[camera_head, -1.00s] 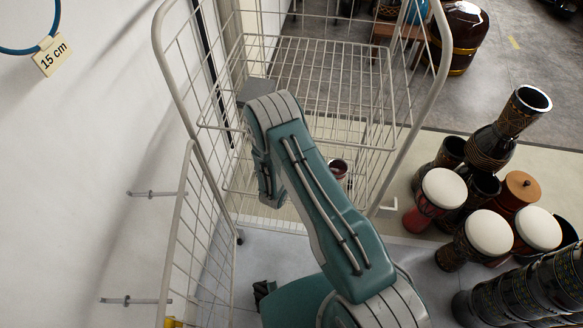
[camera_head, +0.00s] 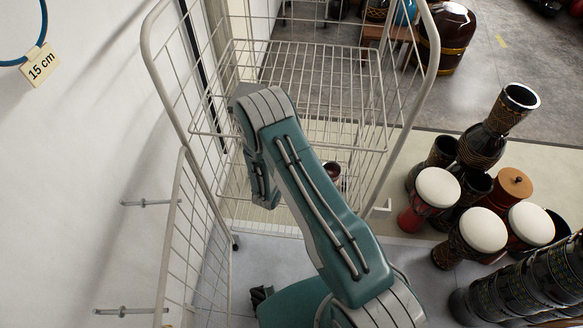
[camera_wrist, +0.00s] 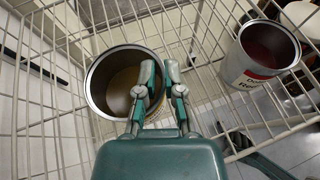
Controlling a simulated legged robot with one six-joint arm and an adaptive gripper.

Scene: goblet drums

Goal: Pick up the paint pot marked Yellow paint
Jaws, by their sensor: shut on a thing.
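In the wrist view an open metal pot (camera_wrist: 119,88) with a pale yellowish-beige inside sits at the middle left, over the wire rack. No lettering on it can be read from this angle. My gripper (camera_wrist: 160,75) is at its right side, shut on the pot's wall near the rim, one finger over the opening. A second pot (camera_wrist: 261,55), white with dark red contents and a label partly reading "Red", stands apart at the right. In the head view my arm hides the gripper and the held pot; a dark red pot (camera_head: 331,172) shows behind the arm.
A wire cage trolley (camera_head: 318,90) surrounds my arm, its side panel (camera_head: 178,230) near the white wall at left. Two metal hooks (camera_head: 124,310) stick out from the wall. Several goblet drums (camera_head: 437,188) crowd the floor at right.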

